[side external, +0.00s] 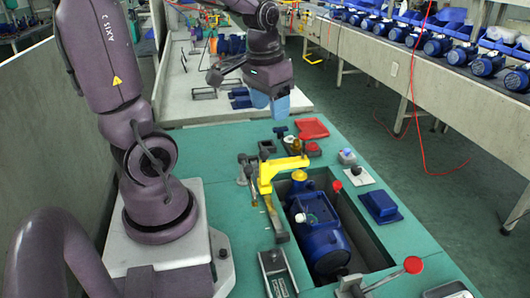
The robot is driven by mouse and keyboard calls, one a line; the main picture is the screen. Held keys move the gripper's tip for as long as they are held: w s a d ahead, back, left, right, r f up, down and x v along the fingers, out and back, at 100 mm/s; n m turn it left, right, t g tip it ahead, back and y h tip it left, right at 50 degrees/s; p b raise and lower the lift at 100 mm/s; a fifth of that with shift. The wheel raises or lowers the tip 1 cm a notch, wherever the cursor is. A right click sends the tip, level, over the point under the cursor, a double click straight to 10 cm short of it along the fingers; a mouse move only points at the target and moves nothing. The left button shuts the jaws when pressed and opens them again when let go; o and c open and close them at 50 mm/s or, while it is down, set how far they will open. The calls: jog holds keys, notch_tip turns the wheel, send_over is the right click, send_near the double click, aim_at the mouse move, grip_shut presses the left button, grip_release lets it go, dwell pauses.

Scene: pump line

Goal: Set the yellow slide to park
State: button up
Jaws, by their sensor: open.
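A yellow bent bar (283,168) stands on the green bench top beside the recess, left of a yellow fitting. It looks like the yellow slide, but I cannot be sure. A narrow strip like a track (275,222) runs from its foot toward the camera. I cannot read any park mark. My gripper (279,105), with light blue fingers, hangs above and behind the yellow bar, apart from it. It is open, and I see nothing held in it.
A blue pump (322,243) sits in the bench recess. A red-knobbed lever (412,265) is at the front right. A blue block (380,206) and a red tray (311,129) sit on the bench. Dark clamp parts (247,168) stand left of the bar.

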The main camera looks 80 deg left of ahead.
jog(key=g, duration=0.1)
send_over(263, 150)
jog(key=d, duration=0.1)
notch_tip(263, 150, down, 5)
jog(key=a+m, duration=0.1)
jog(key=shift+h, duration=0.3)
notch_tip(263, 150, down, 13)
jog(key=shift+r, duration=0.2)
grip_shut()
jog(key=a, duration=1.2)
